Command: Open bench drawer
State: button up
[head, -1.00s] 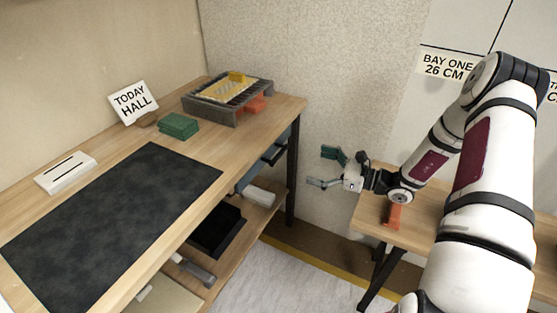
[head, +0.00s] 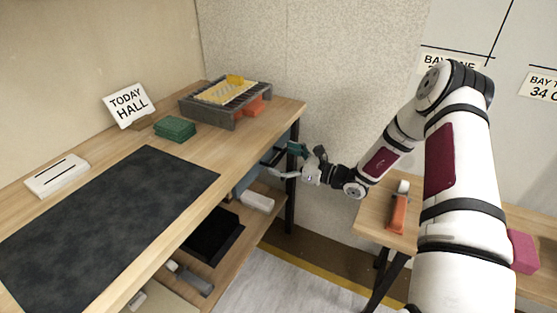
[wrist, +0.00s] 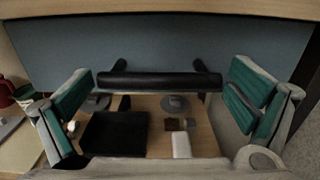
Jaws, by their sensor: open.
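The bench drawer has a blue-grey front (wrist: 160,45) under the bench top's edge, and in the head view a blue part of it (head: 247,181) shows below the bench's right side. Its black bar handle (wrist: 160,80) runs crosswise on two posts in the wrist view. My gripper (head: 284,162) is at the drawer's side of the bench, near the dark bench leg. In the wrist view its green-padded fingers stand wide apart, one to the left and one to the right of the handle, with a gap on both sides. It is open and empty. The drawer's inside is hidden.
The bench top (head: 215,150) holds a dark mat, a green block and a grey tray. A lower shelf holds a black tray (head: 213,235) and a white block (head: 257,201). A side table (head: 375,213) with an orange-handled tool stands at right.

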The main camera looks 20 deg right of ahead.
jog(key=shift+w+a, duration=0.4)
jog(key=c, duration=1.4)
jog(key=p+v, duration=0.4)
jog(key=v, duration=1.7)
jog(key=shift+s+d+r, duration=0.1)
jog(key=o, duration=1.4)
notch_tip(320, 180, up, 10)
